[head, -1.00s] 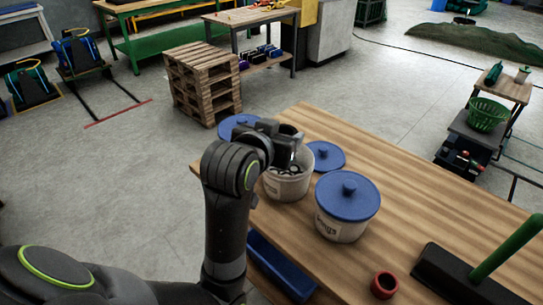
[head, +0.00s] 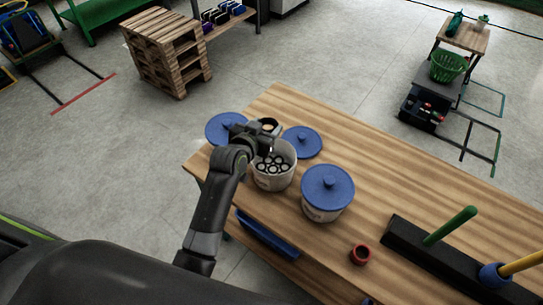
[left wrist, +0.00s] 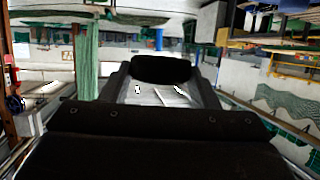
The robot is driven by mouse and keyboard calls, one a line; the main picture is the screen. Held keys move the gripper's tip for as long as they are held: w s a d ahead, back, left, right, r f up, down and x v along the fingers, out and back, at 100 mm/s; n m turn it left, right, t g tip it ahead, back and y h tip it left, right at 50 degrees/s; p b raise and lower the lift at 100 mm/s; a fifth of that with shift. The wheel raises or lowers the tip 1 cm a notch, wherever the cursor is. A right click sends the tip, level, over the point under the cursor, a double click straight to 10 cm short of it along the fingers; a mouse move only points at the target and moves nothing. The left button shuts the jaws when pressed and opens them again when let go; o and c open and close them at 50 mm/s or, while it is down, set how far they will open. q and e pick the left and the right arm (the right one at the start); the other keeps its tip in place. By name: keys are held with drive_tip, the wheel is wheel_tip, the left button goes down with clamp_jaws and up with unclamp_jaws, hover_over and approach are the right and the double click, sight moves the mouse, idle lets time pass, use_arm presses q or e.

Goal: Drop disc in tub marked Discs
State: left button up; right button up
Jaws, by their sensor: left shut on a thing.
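My left gripper (head: 268,128) is above the rear rim of an open pale tub (head: 273,182), shut on a small dark thing. In the left wrist view the thing, seemingly the disc (left wrist: 160,68), shows as a dark rounded piece between the fingers. The open tub holds several black ring-like pieces (head: 270,164); I cannot read its label. Beside it to the right stands a tub (head: 325,213) closed with a blue lid (head: 327,184); its label is too small to read now. My right gripper is not in view.
A red ring (head: 360,254) and a dark block with a green peg (head: 450,226) are at the right. The table's middle right is clear.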

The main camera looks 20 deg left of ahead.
use_arm(q)
wheel_tip(320, 180, down, 6)
drive_tip(key=b, duration=0.6)
drive_tip(key=shift+f+b, duration=0.2)
drive_tip(key=shift+b, duration=0.1)
drive_tip(key=o, duration=1)
drive_tip(key=shift+o, duration=0.2)
drive_tip(key=shift+s, duration=0.15)
drive_tip(key=b+v, duration=0.2)
drive_tip(key=v, duration=1.5)
drive_tip(key=shift+s, duration=0.15)
